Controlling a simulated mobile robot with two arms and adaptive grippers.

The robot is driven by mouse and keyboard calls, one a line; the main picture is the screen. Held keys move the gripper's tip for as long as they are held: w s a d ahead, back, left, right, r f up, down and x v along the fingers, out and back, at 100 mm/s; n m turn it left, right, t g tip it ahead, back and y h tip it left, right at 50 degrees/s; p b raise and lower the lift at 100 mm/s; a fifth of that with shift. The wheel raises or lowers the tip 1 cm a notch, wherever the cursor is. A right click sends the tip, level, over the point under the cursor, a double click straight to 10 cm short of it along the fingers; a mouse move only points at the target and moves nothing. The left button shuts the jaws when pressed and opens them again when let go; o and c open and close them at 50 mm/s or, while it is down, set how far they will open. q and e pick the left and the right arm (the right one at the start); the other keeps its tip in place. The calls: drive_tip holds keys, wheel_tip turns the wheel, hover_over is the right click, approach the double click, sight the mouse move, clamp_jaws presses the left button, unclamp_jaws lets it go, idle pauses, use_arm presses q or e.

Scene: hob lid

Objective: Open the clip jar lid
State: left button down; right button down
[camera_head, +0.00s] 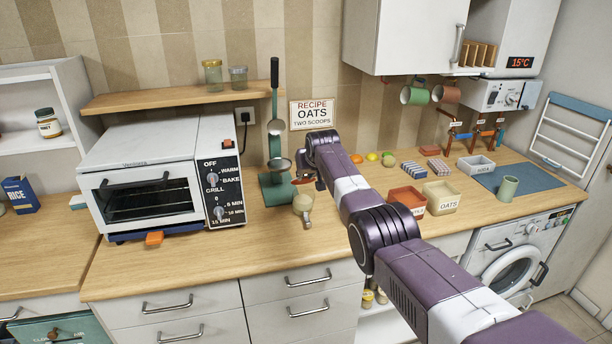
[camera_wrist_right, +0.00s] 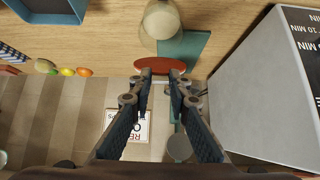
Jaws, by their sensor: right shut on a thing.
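The clip jar (camera_head: 303,203) is a small cream jar on the wooden counter, in front of the green ladle stand. It also shows at the top of the right wrist view (camera_wrist_right: 160,20). Its red-brown round lid (camera_wrist_right: 160,65) shows as a flat disc between the jar and my right fingertips; in the head view the lid is a small reddish edge above the jar. My right gripper (camera_wrist_right: 159,80) is shut on the lid's edge, one finger at each side. The clip is too small to make out. My left gripper is not in view.
The green stand (camera_head: 275,186) with ladles is close behind the jar. A toaster oven (camera_head: 150,195) stands to the left. Red and cream bins (camera_head: 441,197), fruit and a grey tray (camera_head: 476,166) lie to the right. The counter in front of the jar is clear.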

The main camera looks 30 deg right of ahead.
drive_tip(key=shift+w, duration=0.2)
drive_tip(key=shift+s+r, duration=0.1)
drive_tip(key=shift+r, duration=0.05)
idle(0.3)
drive_tip(key=c, duration=1.8)
unclamp_jaws()
drive_tip(key=v, duration=1.2)
